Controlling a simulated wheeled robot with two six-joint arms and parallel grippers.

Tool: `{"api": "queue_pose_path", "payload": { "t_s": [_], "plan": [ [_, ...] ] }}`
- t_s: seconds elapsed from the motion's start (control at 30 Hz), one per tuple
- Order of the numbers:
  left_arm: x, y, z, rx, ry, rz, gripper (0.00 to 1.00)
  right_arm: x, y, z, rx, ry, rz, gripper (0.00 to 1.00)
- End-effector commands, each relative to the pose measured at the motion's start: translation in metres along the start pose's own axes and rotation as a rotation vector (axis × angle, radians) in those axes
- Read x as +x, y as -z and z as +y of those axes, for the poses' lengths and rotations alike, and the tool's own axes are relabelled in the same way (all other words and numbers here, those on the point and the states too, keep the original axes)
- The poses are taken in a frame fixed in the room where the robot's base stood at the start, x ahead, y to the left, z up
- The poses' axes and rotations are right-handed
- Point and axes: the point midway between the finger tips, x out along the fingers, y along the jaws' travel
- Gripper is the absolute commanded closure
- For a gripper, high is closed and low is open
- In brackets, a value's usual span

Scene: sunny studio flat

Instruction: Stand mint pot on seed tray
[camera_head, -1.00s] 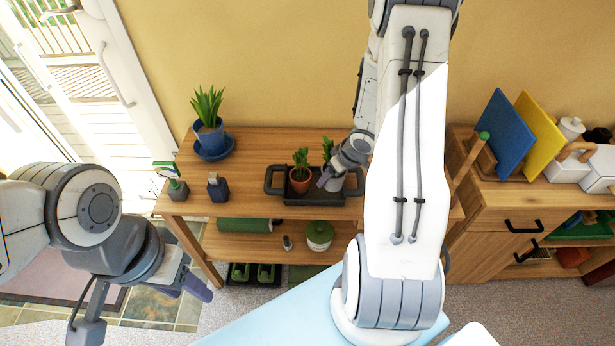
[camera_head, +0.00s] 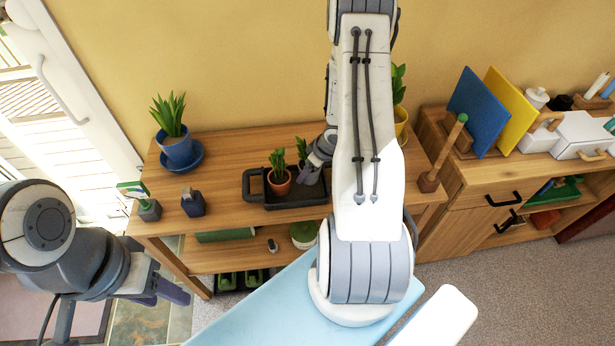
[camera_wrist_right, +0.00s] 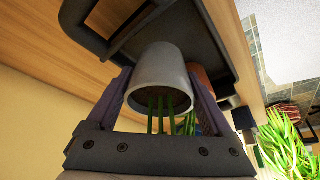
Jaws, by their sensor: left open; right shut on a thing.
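The mint pot (camera_wrist_right: 160,80), a pale grey pot with green stems, is between the fingers of my right gripper (camera_wrist_right: 155,105), which is shut on it. In the head view the right gripper (camera_head: 312,165) is over the right part of the seed tray and hides most of this pot; leaves show beside it. The dark seed tray (camera_head: 256,196) lies on the wooden bench and also shows in the wrist view (camera_wrist_right: 222,45). The pot's base is at the tray floor; I cannot tell whether it touches. My left gripper (camera_head: 163,293) is open and empty, left of the bench.
A terracotta pot (camera_head: 279,184) stands in the tray, close beside the held pot. A blue pot (camera_head: 178,148) on a saucer and two small dark items stand left on the bench (camera_head: 222,180). A yellow pot (camera_head: 401,120) is behind my right arm. A wooden-handled tool (camera_head: 443,155) stands right.

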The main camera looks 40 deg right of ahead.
Motion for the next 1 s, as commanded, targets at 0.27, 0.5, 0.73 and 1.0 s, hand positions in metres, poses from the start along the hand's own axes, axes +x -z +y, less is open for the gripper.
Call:
{"api": "queue_pose_path", "payload": {
  "t_s": [0.27, 0.5, 0.73, 1.0],
  "plan": [
    [0.006, 0.000, 0.000, 0.000, 0.000, 0.000, 0.50, 0.029, -0.004, 0.002, 0.006, 0.001, -0.001, 0.83],
    [0.007, 0.000, -0.001, 0.000, 0.000, 0.000, 0.50, 0.045, -0.010, 0.002, 0.003, -0.002, 0.001, 0.83],
    [0.008, 0.000, -0.001, 0.000, 0.000, 0.000, 0.50, 0.045, -0.010, 0.002, 0.003, -0.002, 0.001, 0.83],
    [0.009, 0.000, -0.001, 0.000, 0.000, 0.000, 0.50, 0.047, -0.011, 0.002, 0.003, -0.001, 0.000, 0.00]
  ]
}}
